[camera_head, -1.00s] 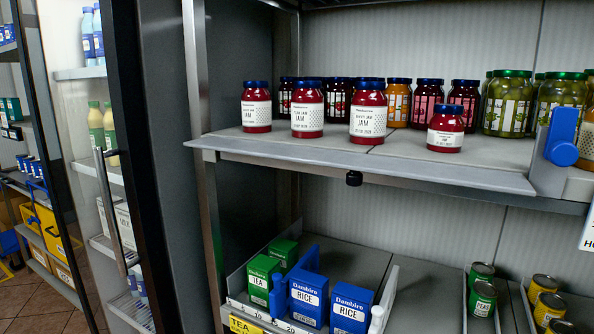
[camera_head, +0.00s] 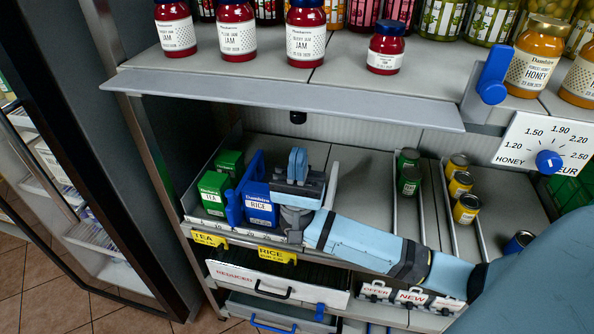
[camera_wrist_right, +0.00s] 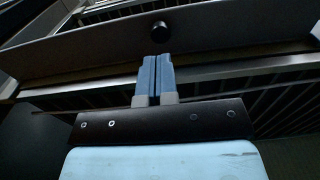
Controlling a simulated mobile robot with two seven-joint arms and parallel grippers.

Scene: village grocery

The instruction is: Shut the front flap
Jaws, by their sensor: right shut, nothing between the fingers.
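The front flap (camera_head: 280,103) is a long grey panel sticking out, roughly level, from the front edge of the jam shelf. A small black knob (camera_head: 297,117) shows below its front edge. My right gripper (camera_head: 297,155) is below the flap, in front of the lower shelf, with its blue fingers pointing up. In the right wrist view the shut, empty fingers (camera_wrist_right: 157,58) point toward the flap's underside (camera_wrist_right: 90,48) and end just short of the knob (camera_wrist_right: 160,32); contact cannot be told. My left gripper is not in view.
Jam jars (camera_head: 236,28) stand on the shelf behind the flap. A blue lever (camera_head: 493,75) and a price dial (camera_head: 548,161) are at the right. Tea boxes (camera_head: 213,192), a rice box (camera_head: 260,207) and small cans (camera_head: 466,208) surround my arm on the lower shelf.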

